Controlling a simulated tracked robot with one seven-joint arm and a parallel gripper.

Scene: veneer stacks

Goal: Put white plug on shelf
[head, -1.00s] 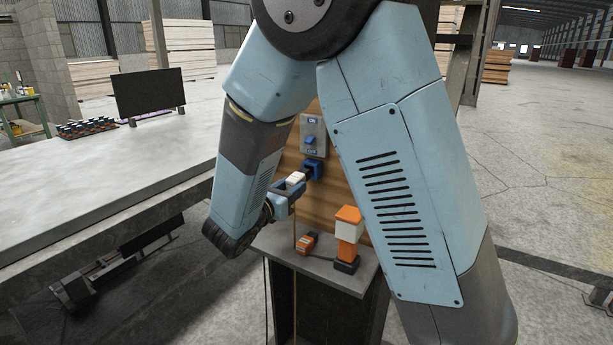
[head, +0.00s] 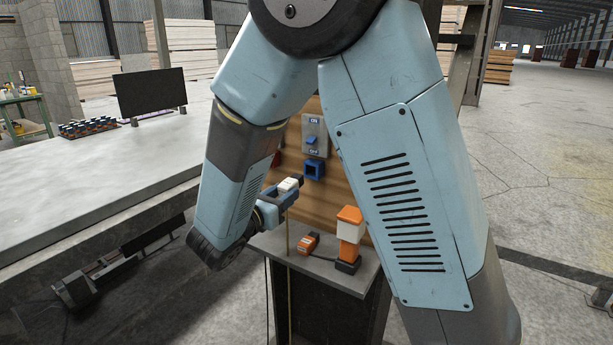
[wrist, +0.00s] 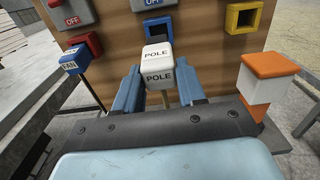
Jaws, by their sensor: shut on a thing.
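The white plug (head: 289,184), marked POLE in the wrist view (wrist: 157,70), is held between the blue fingers of my gripper (wrist: 160,92). In the head view my gripper (head: 287,189) is shut on the plug, in front of the upright wooden panel and apart from it. A cord hangs down from the plug. The grey shelf (head: 275,246) is below the gripper, at the foot of the panel. My arm hides part of the panel and the shelf's right end.
An orange and white lamp-like block (head: 349,225) and a small orange item (head: 307,243) stand on the shelf. An empty blue socket (head: 314,169) is on the panel. The wrist view shows a blue FAN plug (wrist: 75,60) in a red socket and an empty yellow socket (wrist: 245,17).

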